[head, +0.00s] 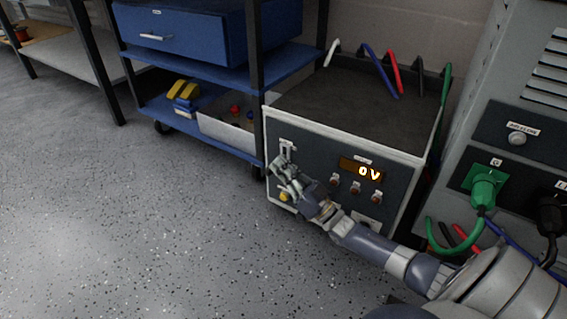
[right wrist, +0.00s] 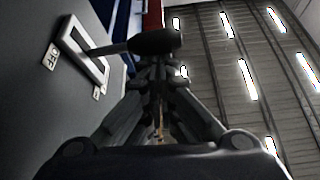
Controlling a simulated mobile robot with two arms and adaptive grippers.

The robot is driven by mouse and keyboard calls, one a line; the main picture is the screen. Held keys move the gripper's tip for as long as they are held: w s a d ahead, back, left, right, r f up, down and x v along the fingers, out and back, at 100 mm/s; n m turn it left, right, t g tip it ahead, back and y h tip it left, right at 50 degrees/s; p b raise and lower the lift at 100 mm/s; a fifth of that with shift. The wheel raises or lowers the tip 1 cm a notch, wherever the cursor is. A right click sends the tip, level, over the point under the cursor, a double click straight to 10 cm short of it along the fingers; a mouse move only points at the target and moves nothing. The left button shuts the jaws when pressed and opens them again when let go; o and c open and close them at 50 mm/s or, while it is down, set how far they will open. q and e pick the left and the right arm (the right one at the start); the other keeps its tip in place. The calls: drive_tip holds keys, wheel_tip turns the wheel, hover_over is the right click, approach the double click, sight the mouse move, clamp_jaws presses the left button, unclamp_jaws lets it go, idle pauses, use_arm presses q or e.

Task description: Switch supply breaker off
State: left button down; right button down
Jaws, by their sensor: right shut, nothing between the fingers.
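The supply breaker (head: 287,148) is at the upper left of the supply box's dark front panel. In the right wrist view its pale slot frame (right wrist: 70,38) has an OFF label (right wrist: 52,57) beside it. A lever with a dark, thick handle (right wrist: 155,42) sticks out of the slot. My right gripper (head: 277,165) is at the breaker, shut and empty. In the right wrist view its fingertips (right wrist: 158,66) are right by the handle; I cannot tell if they touch. The orange display (head: 361,171) reads 0 V. My left gripper is not in view.
A yellow knob (head: 284,196) and several small buttons (head: 354,188) sit on the same panel. A blue shelf cart (head: 190,130) stands at left of the box. A grey cabinet with a green plug (head: 486,186) is at right. The speckled floor (head: 150,230) is clear.

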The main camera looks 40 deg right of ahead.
wheel_tip(320, 180, down, 4)
drive_tip(key=shift+f+b, duration=0.1)
drive_tip(key=shift+b, duration=0.45)
drive_tip(key=shift+d+f, duration=0.1)
idle(0.3)
drive_tip(key=v, duration=1.2)
drive_tip(key=shift+w, duration=0.1)
idle(0.5)
